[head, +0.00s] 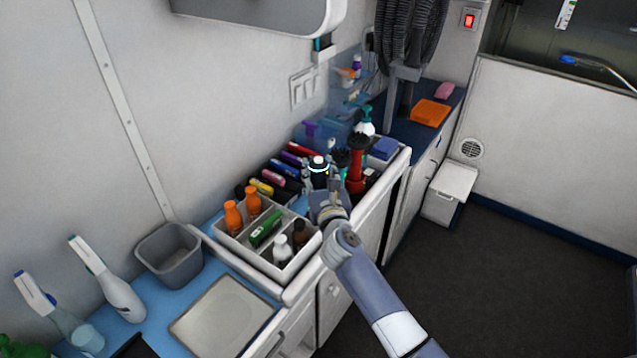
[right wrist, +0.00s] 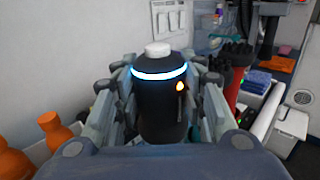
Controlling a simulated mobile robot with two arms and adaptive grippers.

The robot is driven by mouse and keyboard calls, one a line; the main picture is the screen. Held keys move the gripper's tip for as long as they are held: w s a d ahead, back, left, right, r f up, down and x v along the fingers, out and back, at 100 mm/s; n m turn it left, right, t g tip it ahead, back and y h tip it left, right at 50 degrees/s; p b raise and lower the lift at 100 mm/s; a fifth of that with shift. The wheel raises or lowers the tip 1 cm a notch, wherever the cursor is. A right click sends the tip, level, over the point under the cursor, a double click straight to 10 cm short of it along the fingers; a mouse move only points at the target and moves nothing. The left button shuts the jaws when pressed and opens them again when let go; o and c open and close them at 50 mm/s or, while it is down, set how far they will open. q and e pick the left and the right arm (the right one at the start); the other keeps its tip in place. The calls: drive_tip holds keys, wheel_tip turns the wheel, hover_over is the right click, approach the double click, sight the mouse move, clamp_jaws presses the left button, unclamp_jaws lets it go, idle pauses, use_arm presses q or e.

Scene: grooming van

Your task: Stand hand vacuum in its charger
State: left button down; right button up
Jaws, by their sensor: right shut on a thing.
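A dark upright cylinder with a white top and a glowing blue ring, which looks like the hand vacuum (right wrist: 160,100), stands between the fingers of my right gripper (right wrist: 163,110). A small orange light shows on its side. In the head view the hand vacuum (head: 318,172) is over the counter, right of the row of coloured clipper-like items, with my right gripper (head: 320,190) shut around it. Its lower end is hidden by the gripper. I cannot make out the charger in either view. My left gripper is not in view.
Left of my gripper is a divided white caddy (head: 243,246) with orange bottles (head: 252,201). Close on the right stand red and black cylinders (head: 356,168). A grey bin (head: 168,258) and spray bottles (head: 105,280) are farther left. The wall is close behind.

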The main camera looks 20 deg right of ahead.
drive_tip(key=shift+f, duration=0.9)
drive_tip(key=shift+f+b, duration=0.25)
drive_tip(key=shift+b, duration=0.1)
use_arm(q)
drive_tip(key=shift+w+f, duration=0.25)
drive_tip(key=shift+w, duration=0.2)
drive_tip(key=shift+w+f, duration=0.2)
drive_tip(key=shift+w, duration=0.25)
use_arm(e)
drive_tip(key=o, duration=1.2)
drive_tip(key=shift+f, duration=0.2)
drive_tip(key=shift+c, duration=0.2)
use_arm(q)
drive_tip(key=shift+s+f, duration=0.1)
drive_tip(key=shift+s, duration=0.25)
use_arm(e)
drive_tip(key=shift+s+r, duration=0.1)
drive_tip(key=shift+r, duration=0.05)
